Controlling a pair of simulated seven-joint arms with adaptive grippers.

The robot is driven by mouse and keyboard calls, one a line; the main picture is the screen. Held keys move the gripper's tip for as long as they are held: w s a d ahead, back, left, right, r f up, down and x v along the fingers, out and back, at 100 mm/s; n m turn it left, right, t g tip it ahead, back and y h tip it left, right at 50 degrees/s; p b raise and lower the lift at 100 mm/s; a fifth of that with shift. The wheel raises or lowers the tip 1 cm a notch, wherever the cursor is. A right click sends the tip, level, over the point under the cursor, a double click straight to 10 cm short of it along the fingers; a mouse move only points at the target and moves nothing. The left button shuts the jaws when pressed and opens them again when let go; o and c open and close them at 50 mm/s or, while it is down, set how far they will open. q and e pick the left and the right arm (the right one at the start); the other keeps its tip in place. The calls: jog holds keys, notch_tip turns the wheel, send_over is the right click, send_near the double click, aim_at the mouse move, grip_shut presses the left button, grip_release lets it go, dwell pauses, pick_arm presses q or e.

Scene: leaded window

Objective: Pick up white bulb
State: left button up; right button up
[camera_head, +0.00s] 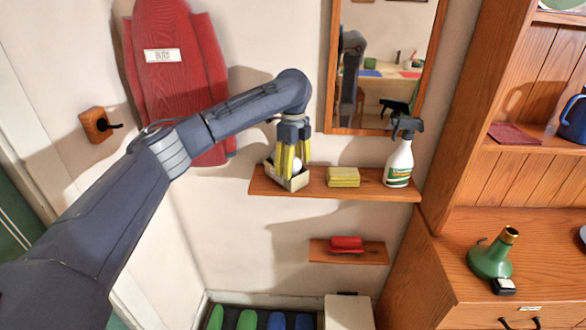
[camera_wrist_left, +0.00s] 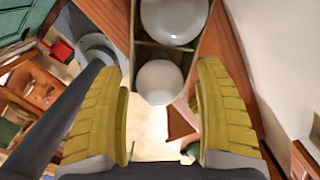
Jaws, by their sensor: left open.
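A white bulb (camera_wrist_left: 160,82) sits in a small open box (camera_head: 292,183) on the upper wall shelf (camera_head: 258,186). In the left wrist view a second, larger rounded white bulb (camera_wrist_left: 174,20) lies in the neighbouring compartment of the box. My left gripper (camera_head: 292,172) points down at the box, with its yellow fingers open. In the left wrist view the fingers (camera_wrist_left: 162,110) stand on either side of the nearer bulb, with a gap around it. In the head view the fingers hide most of the bulb. My right gripper is not in view.
A yellow sponge-like block (camera_head: 343,177) and a spray bottle (camera_head: 399,160) stand right of the box on the same shelf. A mirror (camera_head: 384,62) hangs above. A lower shelf (camera_head: 350,257) holds a red item (camera_head: 346,243). A wooden dresser (camera_head: 460,250) stands at the right.

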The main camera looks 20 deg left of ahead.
pick_arm(q)
jog(key=shift+c, duration=0.3)
jog(key=c, duration=1)
jog(key=shift+r, duration=0.15)
